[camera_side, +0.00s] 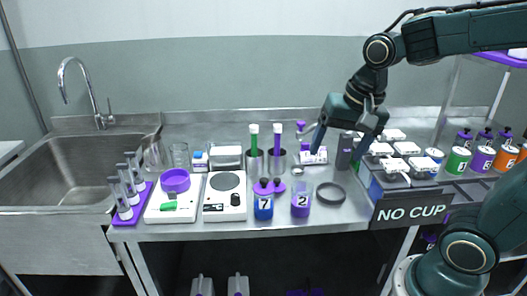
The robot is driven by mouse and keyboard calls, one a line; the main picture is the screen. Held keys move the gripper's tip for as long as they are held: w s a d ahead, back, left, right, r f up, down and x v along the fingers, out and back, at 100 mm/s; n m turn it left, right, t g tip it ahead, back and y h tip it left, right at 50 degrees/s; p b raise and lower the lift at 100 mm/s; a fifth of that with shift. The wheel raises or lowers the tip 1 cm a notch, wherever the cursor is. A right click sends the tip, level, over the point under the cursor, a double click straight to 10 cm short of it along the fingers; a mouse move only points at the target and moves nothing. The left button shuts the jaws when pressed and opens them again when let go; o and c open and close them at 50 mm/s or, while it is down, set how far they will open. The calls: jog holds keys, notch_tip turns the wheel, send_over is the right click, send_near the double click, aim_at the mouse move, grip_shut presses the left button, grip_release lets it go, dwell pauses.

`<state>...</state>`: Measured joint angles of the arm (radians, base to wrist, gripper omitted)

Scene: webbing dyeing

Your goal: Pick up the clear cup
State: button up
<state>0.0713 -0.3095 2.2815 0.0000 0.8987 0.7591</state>
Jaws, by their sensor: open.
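Two clear, glass-like vessels stand at the back left of the steel counter beside the sink. One is a straight-sided clear cup (181,156). The other, a wider clear vessel (154,156), is just left of it; I cannot tell which is the task's cup. My gripper (335,154) is right of the counter's middle, well to the right of both vessels. Its fingers point down and are apart. I see nothing held between them, though small items behind make the fingertips hard to read.
Between lie a purple-topped scale (160,208), a hot plate (236,205), steel cylinders (255,165) and jars labelled 7 (263,206) and 2 (302,200). A purple rack of tubes (128,219) stands front left. A "NO CUP" sign (413,213) and colored bottles (459,158) are right.

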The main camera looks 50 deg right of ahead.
jog(key=w+d+f+m+g, duration=0.2)
jog(key=w+f+m, duration=0.2)
jog(key=w+m, duration=0.2)
jog(key=m+g, duration=0.1)
jog(key=m, duration=0.5)
send_near(300, 202)
jog(key=d, duration=0.1)
jog(key=w+d+r, duration=0.1)
jog(key=shift+w+d+r, duration=0.2)
jog(key=shift+w+d, duration=0.1)
jog(key=shift+f, duration=4.3)
jog(key=shift+f, duration=0.1)
jog(key=shift+f, duration=2.5)
jog(key=c, duration=1.2)
